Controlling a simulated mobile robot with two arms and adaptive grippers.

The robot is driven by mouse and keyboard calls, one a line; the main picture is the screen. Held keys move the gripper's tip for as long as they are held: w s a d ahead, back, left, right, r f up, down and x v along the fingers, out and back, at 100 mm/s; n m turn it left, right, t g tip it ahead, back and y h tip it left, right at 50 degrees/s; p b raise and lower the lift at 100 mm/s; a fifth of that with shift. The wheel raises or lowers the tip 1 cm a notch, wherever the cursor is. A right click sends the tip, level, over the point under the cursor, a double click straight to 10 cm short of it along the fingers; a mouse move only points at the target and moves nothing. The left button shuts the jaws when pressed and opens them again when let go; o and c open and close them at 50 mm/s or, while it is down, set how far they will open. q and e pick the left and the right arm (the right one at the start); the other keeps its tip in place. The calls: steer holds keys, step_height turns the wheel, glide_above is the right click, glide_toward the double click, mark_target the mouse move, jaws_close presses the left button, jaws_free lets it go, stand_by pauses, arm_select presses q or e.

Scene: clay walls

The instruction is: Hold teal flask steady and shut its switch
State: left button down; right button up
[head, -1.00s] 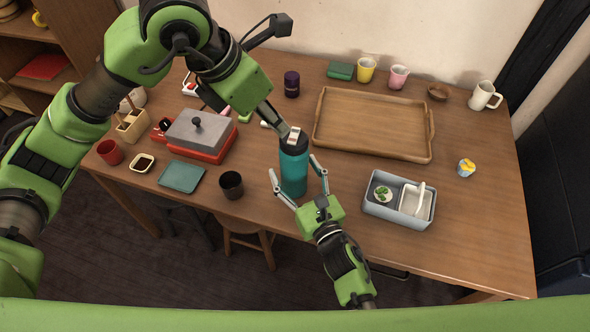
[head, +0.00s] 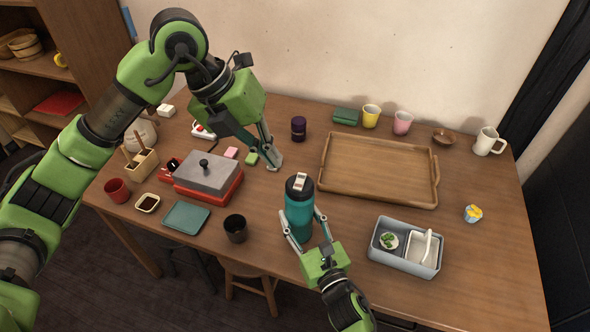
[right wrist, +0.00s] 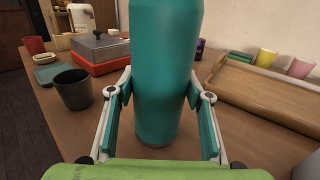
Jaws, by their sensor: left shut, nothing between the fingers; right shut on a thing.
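The teal flask (head: 299,212) stands upright on the table near its front edge, with a dark lid. The switch (head: 300,181), a pale piece with small red marks, sits on top of the lid; its exact position is too small to tell. My right gripper (head: 307,232) is shut on the flask, one finger on each side. In the right wrist view the flask (right wrist: 165,70) fills the space between the fingers, and its top is out of frame. My left gripper (head: 275,165) is shut and empty, behind and to the left of the lid, apart from it.
A wooden tray (head: 378,202) lies right of the flask, and a grey bento box (head: 420,268) stands front right. A dark cup (head: 236,229) and a red grill with a grey lid (head: 208,173) are on the left. A purple jar (head: 298,128) stands behind.

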arm_select(q)
steer(key=w+a+r+n+g+h, duration=0.2)
steer(key=w+a+r+n+h, duration=0.1)
steer(key=n, duration=1.3)
steer(key=shift+w+r+h, duration=0.35)
steer(key=shift+w+h, duration=0.45)
steer(key=shift+w, duration=0.05)
steer(key=shift+d, duration=0.1)
glide_above(300, 181)
steer(key=a, duration=0.1)
steer(key=shift+g, duration=0.3)
steer(key=f, duration=0.7)
steer(key=shift+w+a, duration=0.2)
steer(key=shift+w, duration=0.15)
step_height(300, 181, down, 2)
steer(key=shift+w+d+f, duration=0.15)
steer(key=shift+f, duration=0.1)
steer(key=shift+w+f, duration=0.15)
steer(key=shift+f, duration=0.65)
